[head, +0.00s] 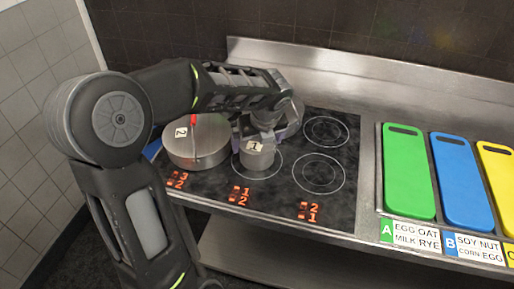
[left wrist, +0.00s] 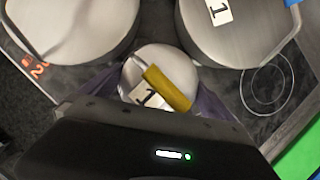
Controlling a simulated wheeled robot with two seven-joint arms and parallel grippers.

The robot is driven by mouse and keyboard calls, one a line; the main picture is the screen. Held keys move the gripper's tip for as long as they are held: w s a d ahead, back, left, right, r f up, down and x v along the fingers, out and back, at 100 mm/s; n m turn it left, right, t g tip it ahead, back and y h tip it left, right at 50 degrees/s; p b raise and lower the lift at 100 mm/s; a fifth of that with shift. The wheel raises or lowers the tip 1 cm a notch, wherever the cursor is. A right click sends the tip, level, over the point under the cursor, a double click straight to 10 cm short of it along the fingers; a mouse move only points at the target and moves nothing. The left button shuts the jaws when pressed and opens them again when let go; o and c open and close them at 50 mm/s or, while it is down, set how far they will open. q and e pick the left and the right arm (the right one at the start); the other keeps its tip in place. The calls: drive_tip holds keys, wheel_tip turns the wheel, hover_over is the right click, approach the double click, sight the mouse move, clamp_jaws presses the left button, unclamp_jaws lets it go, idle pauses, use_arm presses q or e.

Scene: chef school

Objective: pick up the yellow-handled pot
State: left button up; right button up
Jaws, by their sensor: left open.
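The yellow-handled pot is a small steel pot (head: 257,159) with a label 1, on the middle front of the black cooktop. In the head view its top is hidden under my left gripper (head: 263,132). The left wrist view shows its round steel lid (left wrist: 150,58) and its yellow handle (left wrist: 168,88). My left gripper (left wrist: 160,98) is open, with one dark purple finger on each side of this pot. The lower parts of the fingers are hidden, so I cannot tell whether they touch it. My right gripper is in neither view.
A wider steel pot (head: 197,152) with a label 2 and a red handle stands close left. The left wrist view shows two large pots, one at upper left (left wrist: 75,28) and one labelled 1 at upper right (left wrist: 235,38). Right burners (head: 318,173) are bare; coloured boards (head: 408,172) lie beyond.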

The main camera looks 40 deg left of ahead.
use_arm(q)
drive_tip(key=shift+c, duration=0.3)
drive_tip(key=c, duration=1.4)
wheel_tip(320, 180, up, 10)
drive_tip(key=shift+r, duration=0.1)
idle(0.8)
